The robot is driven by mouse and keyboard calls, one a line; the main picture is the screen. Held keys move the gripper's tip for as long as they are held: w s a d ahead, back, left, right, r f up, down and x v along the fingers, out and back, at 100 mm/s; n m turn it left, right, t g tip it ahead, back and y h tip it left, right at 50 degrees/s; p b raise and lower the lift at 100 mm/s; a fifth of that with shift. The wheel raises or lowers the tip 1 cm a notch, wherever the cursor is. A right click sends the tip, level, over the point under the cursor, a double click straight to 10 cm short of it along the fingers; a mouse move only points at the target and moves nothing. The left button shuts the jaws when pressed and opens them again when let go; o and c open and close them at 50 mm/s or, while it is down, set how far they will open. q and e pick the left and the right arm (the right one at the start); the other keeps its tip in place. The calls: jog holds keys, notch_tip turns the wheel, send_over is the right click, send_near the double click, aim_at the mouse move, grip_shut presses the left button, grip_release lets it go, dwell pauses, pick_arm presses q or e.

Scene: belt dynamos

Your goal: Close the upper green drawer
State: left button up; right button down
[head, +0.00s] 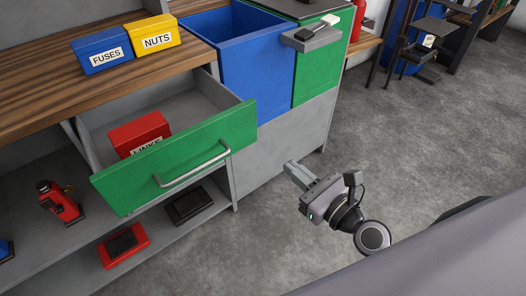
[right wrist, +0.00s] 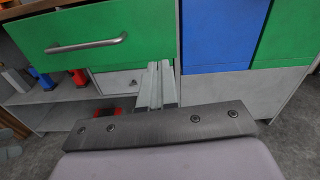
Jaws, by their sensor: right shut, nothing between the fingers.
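The upper green drawer (head: 180,160) is pulled out from under the wooden worktop, with its grey inside showing. A silver bar handle (head: 193,165) runs across its front. A red box labelled LINKS (head: 138,134) is in the drawer, its lower part hidden by the front. My right gripper (head: 288,164) is shut and empty, to the right of the drawer front and apart from it in the head view. In the right wrist view the green front (right wrist: 145,25) is at the upper left, beyond the shut fingers (right wrist: 161,66). My left gripper is not in view.
A blue bin (head: 262,60) and a green panel (head: 318,65) are right of the drawer. FUSES (head: 101,50) and NUTS (head: 152,36) boxes stand on the worktop (head: 60,95). Red and dark items lie on the shelf below. Grey floor (head: 400,130) is clear at right.

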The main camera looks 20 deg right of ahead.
send_near(247, 128)
jog(key=shift+m, duration=0.4)
jog(key=x, duration=0.5)
jog(key=shift+w+p, duration=0.1)
jog(key=shift+p, duration=0.2)
jog(key=shift+x, duration=0.8)
